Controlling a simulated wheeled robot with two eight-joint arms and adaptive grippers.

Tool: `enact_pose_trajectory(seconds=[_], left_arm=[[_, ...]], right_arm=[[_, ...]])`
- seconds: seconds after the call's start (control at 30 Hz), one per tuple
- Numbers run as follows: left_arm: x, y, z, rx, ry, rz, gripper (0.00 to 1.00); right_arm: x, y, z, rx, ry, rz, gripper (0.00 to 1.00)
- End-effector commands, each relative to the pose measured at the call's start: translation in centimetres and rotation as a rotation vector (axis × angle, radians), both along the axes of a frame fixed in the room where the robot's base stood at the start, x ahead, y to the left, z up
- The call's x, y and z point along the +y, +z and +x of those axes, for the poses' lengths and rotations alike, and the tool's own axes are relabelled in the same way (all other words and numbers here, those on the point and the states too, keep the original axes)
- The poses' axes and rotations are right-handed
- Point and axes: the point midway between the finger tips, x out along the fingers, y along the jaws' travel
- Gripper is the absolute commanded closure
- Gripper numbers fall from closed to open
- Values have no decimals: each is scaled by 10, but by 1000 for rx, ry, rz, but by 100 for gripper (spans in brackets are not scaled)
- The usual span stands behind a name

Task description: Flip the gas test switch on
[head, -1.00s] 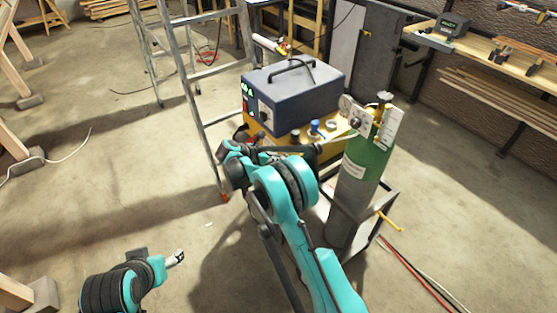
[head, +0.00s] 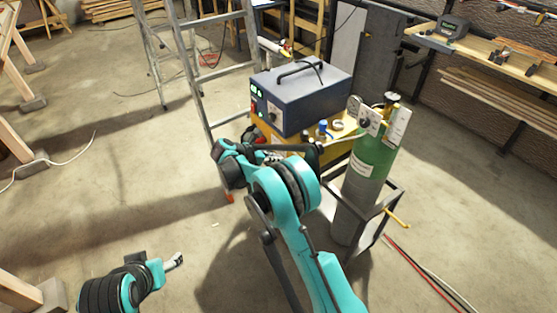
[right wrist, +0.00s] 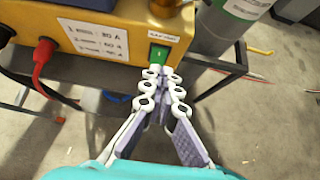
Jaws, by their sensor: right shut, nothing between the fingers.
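The gas test switch (right wrist: 158,56) is a green rocker on the yellow front panel (right wrist: 110,22) in the right wrist view. A small white label (right wrist: 163,37) sits just above it. My right gripper (right wrist: 158,72) is shut and empty, its tips at the lower edge of the switch. I cannot tell whether they touch it. In the head view my right gripper (head: 271,157) is small beside the yellow unit, and my arm hides the switch there. My left gripper (head: 176,261) is at the lower left, far from the unit; its jaws are too small to read.
A dark blue box (head: 305,95) sits on the yellow unit. A green and grey gas cylinder (head: 365,170) stands to its right. A ladder (head: 190,75) stands to its left. Red and black plugs (right wrist: 43,50) stick out left of the switch.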

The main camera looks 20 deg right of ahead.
Motion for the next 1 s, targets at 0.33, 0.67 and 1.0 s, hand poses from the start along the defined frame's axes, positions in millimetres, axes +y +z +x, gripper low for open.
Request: enact_pose_trajectory(seconds=[0.33, 0.67, 1.0], left_arm=[[0, 18, 0, 0, 0, 0, 34], [0, 19, 0, 0, 0, 0, 34], [0, 19, 0, 0, 0, 0, 34]], right_arm=[[31, 43, -10, 0, 4, 0, 100], [35, 48, -13, 0, 1, 0, 100], [34, 51, -12, -2, 7, -5, 100]])
